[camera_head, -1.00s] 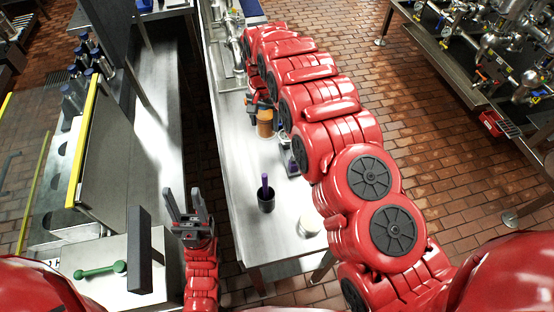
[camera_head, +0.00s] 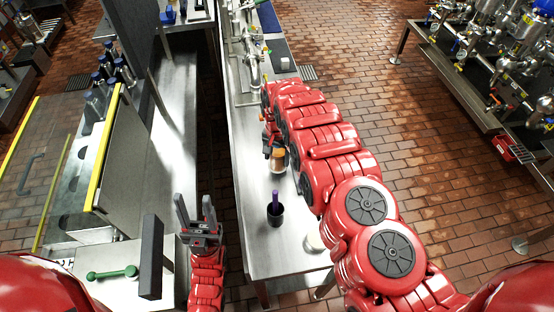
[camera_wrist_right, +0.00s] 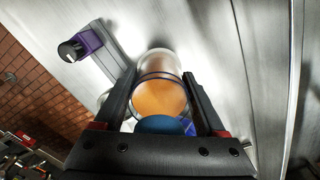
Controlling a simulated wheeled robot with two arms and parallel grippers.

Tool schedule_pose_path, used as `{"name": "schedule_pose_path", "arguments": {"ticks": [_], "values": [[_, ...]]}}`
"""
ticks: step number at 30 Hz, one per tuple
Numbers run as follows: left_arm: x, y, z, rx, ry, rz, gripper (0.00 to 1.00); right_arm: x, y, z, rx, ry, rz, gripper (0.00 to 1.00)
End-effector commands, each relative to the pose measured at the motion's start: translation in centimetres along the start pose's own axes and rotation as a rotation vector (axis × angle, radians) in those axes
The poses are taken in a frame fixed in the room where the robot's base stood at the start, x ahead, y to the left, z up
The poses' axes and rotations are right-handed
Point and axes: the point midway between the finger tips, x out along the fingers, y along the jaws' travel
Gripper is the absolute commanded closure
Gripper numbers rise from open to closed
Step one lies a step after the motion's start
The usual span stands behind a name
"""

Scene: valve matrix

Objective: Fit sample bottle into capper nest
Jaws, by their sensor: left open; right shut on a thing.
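The sample bottle (camera_wrist_right: 160,95), clear with orange contents and a blue top (camera_wrist_right: 163,125), is between the fingers of my right gripper (camera_wrist_right: 160,78). In the head view the bottle (camera_head: 279,160) shows orange beside my right gripper (camera_head: 270,146), over the long steel bench (camera_head: 258,245). My right gripper is shut on it. In the right wrist view, a grey fixture with a purple block (camera_wrist_right: 90,42) lies left of the bottle; I cannot tell if it is the capper nest. My left gripper (camera_head: 197,203) is open and empty, left of the bench.
A white round item (camera_head: 314,242) is partly behind my right arm. A green dumbbell-shaped item (camera_head: 112,272) lies at left. Pipework (camera_head: 250,55) stands at the bench's far end.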

Motion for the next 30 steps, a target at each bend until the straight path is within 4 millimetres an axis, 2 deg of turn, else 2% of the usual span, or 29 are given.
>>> {"name": "schedule_pose_path", "arguments": {"ticks": [9, 22, 23, 27, 30], "values": [[0.7, 0.0, -0.1, 0.0, 0.0, 0.0, 0.5, 2.7, 0.0, 0.0, -0.001, 0.0, 0.0, 0.98], [0.2, 0.0, 0.0, 0.0, 0.0, 0.0, 0.5, 3.3, -0.1, -0.1, -0.001, 0.002, -0.002, 0.98], [0.3, 0.0, -0.1, 0.0, 0.0, 0.0, 0.5, 3.2, -0.1, -0.1, -0.001, 0.002, -0.002, 0.24], [0.4, 0.0, -0.1, 0.0, 0.0, 0.0, 0.5, 3.2, -0.1, -0.1, -0.001, 0.001, -0.002, 0.0], [0.4, 0.0, -0.1, 0.0, 0.0, 0.0, 0.5, 3.2, -0.1, -0.1, -0.001, 0.001, -0.002, 0.0]]}}
